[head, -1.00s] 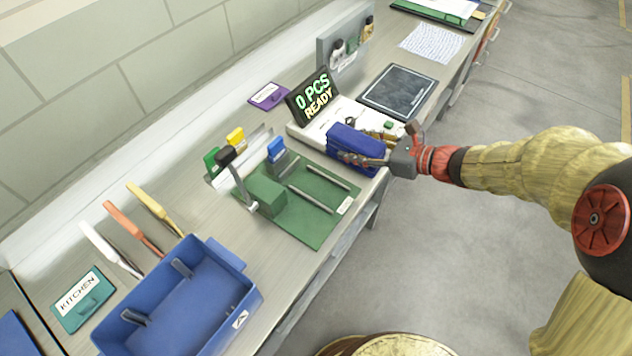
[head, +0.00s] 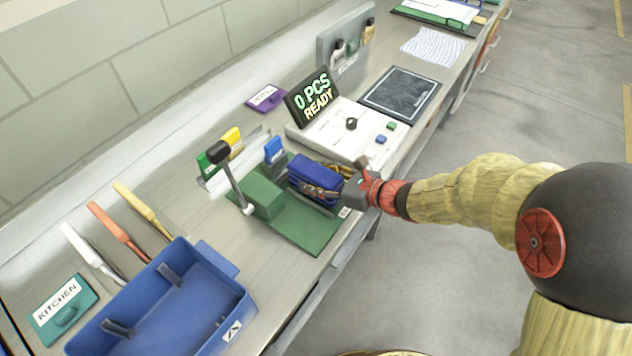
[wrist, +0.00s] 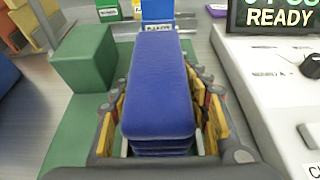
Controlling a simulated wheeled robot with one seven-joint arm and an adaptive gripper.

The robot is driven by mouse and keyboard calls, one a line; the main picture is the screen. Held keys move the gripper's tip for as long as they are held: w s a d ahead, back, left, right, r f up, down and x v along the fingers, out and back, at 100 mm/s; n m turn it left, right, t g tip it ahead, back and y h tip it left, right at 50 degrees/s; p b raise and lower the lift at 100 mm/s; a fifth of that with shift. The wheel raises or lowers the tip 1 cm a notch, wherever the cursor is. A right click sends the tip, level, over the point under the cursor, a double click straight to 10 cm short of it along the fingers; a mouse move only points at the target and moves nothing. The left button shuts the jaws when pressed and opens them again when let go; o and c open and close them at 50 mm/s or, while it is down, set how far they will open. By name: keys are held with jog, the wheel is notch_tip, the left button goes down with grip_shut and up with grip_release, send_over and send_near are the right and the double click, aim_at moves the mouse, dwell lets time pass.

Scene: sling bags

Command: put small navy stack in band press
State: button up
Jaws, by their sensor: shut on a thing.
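The small navy stack (head: 314,176) is a folded blue bundle with several layers. My gripper (head: 322,190) is shut on it, and the wrist view shows the stack (wrist: 158,90) between the yellow-padded fingers. The band press (head: 310,232) is a green base plate with a green block (head: 262,196), a lever with a black knob (head: 218,152) and rails. The stack is over the right part of the plate, right of the green block, which also shows in the wrist view (wrist: 84,58). The stack and gripper hide most of the rails. I cannot tell whether the stack touches the plate.
A white counter with a display reading 0 PCS READY (head: 313,95) stands to the right. A blue bin (head: 240,318) is at the lower left. Green, yellow and blue card holders (head: 273,150) stand behind the press. A dark pad (head: 400,93) lies farther right.

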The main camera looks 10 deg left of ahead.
aim_at(341, 184)
jog(key=shift+f, duration=0.1)
jog(key=shift+f, duration=0.15)
jog(key=o, duration=1.3)
jog(key=shift+c, duration=0.2)
jog(key=shift+o, duration=0.5)
jog(key=shift+d+r, duration=0.15)
jog(key=shift+r, duration=0.2)
jog(key=p+v, duration=0.4)
jog(key=v, duration=0.7)
jog(key=shift+s+d, duration=0.2)
jog(key=shift+d, duration=0.1)
